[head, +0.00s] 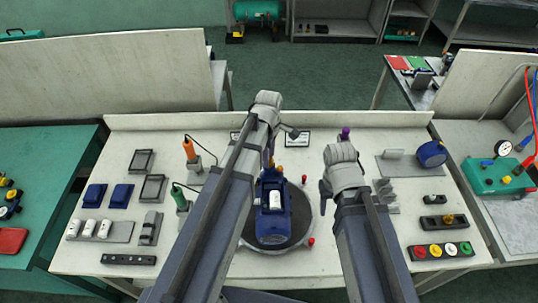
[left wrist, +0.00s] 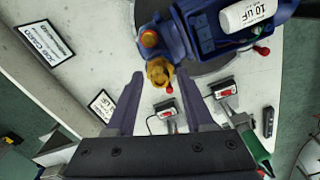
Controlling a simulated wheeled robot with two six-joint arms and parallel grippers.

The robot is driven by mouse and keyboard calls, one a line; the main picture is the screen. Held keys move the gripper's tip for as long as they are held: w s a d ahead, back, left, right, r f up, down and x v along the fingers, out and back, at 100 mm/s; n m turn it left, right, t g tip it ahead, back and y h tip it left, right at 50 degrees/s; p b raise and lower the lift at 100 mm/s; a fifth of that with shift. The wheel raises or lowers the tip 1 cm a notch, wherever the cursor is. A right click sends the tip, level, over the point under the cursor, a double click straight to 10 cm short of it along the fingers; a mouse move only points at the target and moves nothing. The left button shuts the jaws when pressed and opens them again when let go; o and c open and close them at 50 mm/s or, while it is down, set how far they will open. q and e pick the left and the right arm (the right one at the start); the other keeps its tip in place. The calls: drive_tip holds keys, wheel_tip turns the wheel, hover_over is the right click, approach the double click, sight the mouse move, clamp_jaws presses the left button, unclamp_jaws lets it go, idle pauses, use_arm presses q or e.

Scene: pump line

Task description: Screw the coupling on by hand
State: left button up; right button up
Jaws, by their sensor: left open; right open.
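The blue pump (head: 274,222) with a white capacitor on top sits on a round dark plate in the middle of the bench. In the left wrist view, a brass-coloured coupling (left wrist: 158,72) is at the end of the blue pump body (left wrist: 205,28). My left gripper (left wrist: 160,76) is open, with its fingertips on either side of the coupling and a gap at each side. In the head view, my left gripper (head: 269,155) is partly hidden behind its own arm at the pump's far end. My right gripper (head: 325,189) is open and mostly hidden by its arm, right of the pump.
An orange-handled tool (head: 189,149) and a green-handled tool (head: 180,198) stand left of the pump. Trays, blue boxes and white capacitors (head: 104,228) lie at the left. A button box (head: 441,251) and a blue motor part (head: 432,154) are at the right.

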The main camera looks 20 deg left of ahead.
use_arm(q)
drive_tip(key=shift+n, duration=0.3)
drive_tip(key=shift+n, duration=1.7)
drive_tip(key=shift+n, duration=1.7)
drive_tip(key=n, duration=0.3)
drive_tip(key=shift+n, duration=0.3)
